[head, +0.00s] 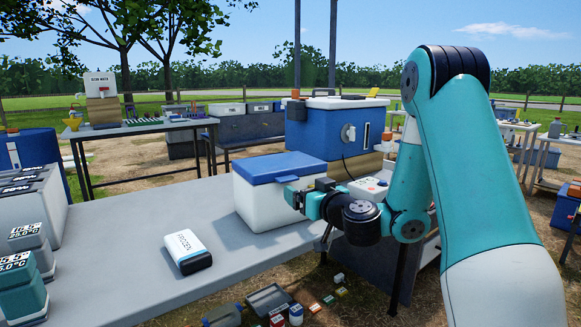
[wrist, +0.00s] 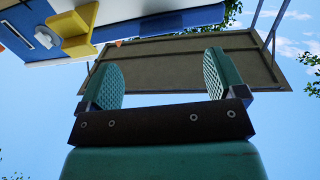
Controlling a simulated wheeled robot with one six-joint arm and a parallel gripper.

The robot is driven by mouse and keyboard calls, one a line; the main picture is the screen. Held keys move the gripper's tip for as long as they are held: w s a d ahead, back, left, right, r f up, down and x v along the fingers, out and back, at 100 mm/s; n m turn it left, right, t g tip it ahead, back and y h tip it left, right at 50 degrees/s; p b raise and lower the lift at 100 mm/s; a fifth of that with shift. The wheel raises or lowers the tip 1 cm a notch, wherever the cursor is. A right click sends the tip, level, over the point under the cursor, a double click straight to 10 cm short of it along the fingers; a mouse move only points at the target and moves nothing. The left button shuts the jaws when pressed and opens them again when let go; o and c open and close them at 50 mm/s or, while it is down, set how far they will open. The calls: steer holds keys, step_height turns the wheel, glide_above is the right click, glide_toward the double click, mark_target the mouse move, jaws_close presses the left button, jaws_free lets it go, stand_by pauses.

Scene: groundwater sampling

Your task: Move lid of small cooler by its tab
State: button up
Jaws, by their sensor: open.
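The small cooler (head: 262,205) has a white body and a blue lid (head: 275,165); it stands upright on the grey table, and the lid lies on top. A yellow part (wrist: 75,32) on a blue and white body shows at upper left there.
A white FROZEN pack (head: 187,250) lies on the grey table (head: 140,215), left of the cooler. A larger blue cooler (head: 325,130) stands behind. Meters (head: 25,280) and a grey case (head: 35,205) are at left. Small items lie below the table's front edge. The middle of the table is clear.

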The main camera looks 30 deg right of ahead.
mark_target(290, 180)
steer(key=w+p, duration=0.1)
steer(key=w, duration=0.1)
steer(key=w+p, duration=0.3)
steer(key=w, duration=0.1)
steer(key=shift+d+r, duration=0.15)
steer(key=shift+r, duration=0.2)
steer(key=shift+w+d+f+p, duration=0.1)
steer(key=shift+w+f+p, duration=0.15)
steer(key=shift+w+p, duration=0.65)
